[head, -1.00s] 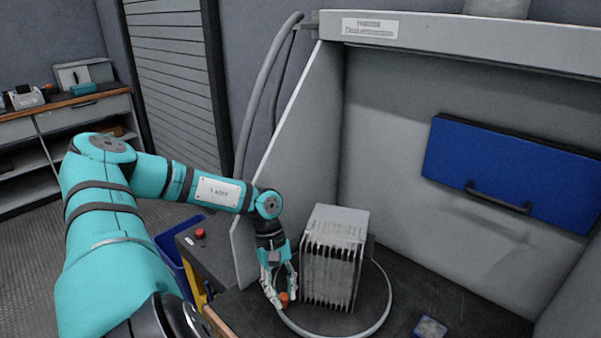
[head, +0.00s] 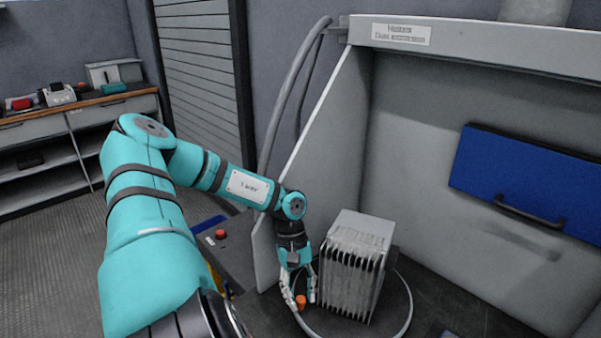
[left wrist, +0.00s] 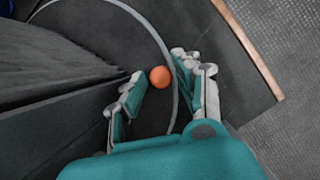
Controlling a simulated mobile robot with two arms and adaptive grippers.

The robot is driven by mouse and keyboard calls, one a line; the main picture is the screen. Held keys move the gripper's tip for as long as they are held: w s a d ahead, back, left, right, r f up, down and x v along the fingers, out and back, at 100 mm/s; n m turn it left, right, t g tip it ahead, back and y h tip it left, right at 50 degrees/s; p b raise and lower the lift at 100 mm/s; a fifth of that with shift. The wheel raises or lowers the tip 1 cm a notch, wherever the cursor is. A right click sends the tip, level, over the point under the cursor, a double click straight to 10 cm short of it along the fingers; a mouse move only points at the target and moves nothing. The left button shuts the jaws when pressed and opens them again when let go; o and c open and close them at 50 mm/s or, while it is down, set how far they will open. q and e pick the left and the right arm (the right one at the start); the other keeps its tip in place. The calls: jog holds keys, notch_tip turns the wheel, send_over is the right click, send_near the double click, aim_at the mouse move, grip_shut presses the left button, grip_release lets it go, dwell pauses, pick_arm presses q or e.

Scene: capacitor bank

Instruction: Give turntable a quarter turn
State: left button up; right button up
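The turntable shows as a pale ring (head: 409,306) on the dark bench top; its ring also curves through the left wrist view (left wrist: 153,30). A grey finned block (head: 350,281) stands upright on it and hides much of it. An orange knob (head: 300,302) sits near the ring at the front left, beside the block. My left gripper (head: 300,296) points down over the knob. In the left wrist view its fingers (left wrist: 161,74) are apart, with the orange knob (left wrist: 160,77) between their tips and a visible gap. My right gripper is not in view.
A grey side panel (head: 325,150) of the booth rises just behind my left wrist. A blue panel with a handle (head: 525,190) is on the back wall. A red button (head: 220,234) is left of the booth. The bench edge (left wrist: 250,48) lies near the gripper.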

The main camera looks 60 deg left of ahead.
pick_arm(q)
notch_tip(320, 180, up, 10)
dwell(0.6)
